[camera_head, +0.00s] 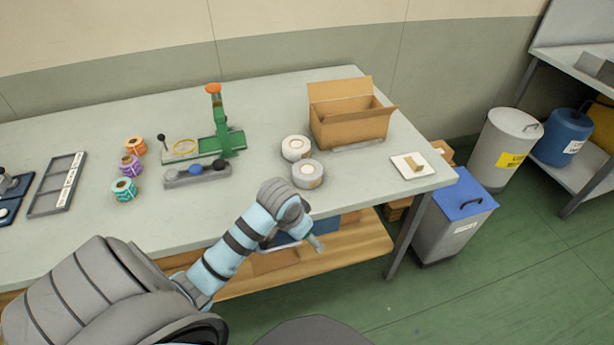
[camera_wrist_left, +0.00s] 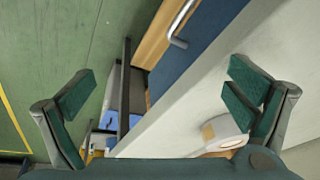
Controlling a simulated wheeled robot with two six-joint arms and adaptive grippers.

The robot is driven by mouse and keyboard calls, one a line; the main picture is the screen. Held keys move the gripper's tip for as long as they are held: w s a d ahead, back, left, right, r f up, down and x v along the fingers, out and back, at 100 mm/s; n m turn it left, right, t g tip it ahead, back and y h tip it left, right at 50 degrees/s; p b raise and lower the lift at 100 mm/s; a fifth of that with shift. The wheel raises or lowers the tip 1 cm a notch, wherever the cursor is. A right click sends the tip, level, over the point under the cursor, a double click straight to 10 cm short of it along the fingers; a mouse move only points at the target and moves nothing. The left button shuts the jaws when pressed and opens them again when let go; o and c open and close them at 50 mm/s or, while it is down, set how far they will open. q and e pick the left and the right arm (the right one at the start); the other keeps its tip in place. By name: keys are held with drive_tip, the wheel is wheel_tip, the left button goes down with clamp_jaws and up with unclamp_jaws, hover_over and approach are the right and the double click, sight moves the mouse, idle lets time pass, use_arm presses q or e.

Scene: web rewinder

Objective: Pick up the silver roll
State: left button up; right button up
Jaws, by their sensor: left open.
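Two pale rolls stand close together on the table. The nearer one (camera_head: 307,174) looks silver-grey, and the farther one (camera_head: 296,148) looks whiter. My left gripper (camera_head: 304,241) is at the table's front edge, in front of and below the nearer roll, and apart from it. In the left wrist view the two fingers of my left gripper (camera_wrist_left: 160,90) are spread wide with nothing between them. A pale roll with a tan core (camera_wrist_left: 222,132) shows there, partly behind the right finger; I cannot tell which roll it is. My right gripper is not in view.
An open cardboard box (camera_head: 350,125) stands behind the rolls. A white pad with a tan block (camera_head: 411,166) lies right. The green rewinder (camera_head: 222,138), a grey knob holder (camera_head: 197,174) and coloured rolls (camera_head: 130,166) stand left. A blue-lidded bin (camera_head: 455,215) stands beyond the table's right end.

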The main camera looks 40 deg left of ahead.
use_arm(q)
drive_tip(key=shift+n, duration=0.5)
drive_tip(key=w+a+r, duration=0.1)
drive_tip(key=w+r, duration=0.1)
drive_tip(key=w+a+r, duration=0.1)
drive_tip(key=w+a, duration=0.1)
drive_tip(key=w+a+r, duration=0.2)
drive_tip(key=shift+w+r, duration=0.35)
drive_tip(key=shift+w, duration=0.05)
drive_tip(key=n, duration=0.1)
approach(307, 169)
wheel_tip(307, 169, up, 3)
drive_tip(key=s, duration=0.2)
drive_tip(key=shift+n+t, duration=0.3)
drive_tip(key=b+x, duration=0.2)
drive_tip(key=x, duration=0.5)
drive_tip(key=b+x, duration=0.2)
drive_tip(key=x, duration=0.4)
drive_tip(key=shift+w+d+f, duration=0.2)
drive_tip(key=shift+w+f, duration=0.05)
drive_tip(key=shift+f, duration=0.1)
drive_tip(key=shift+r, duration=0.1)
drive_tip(key=c, duration=1.4)
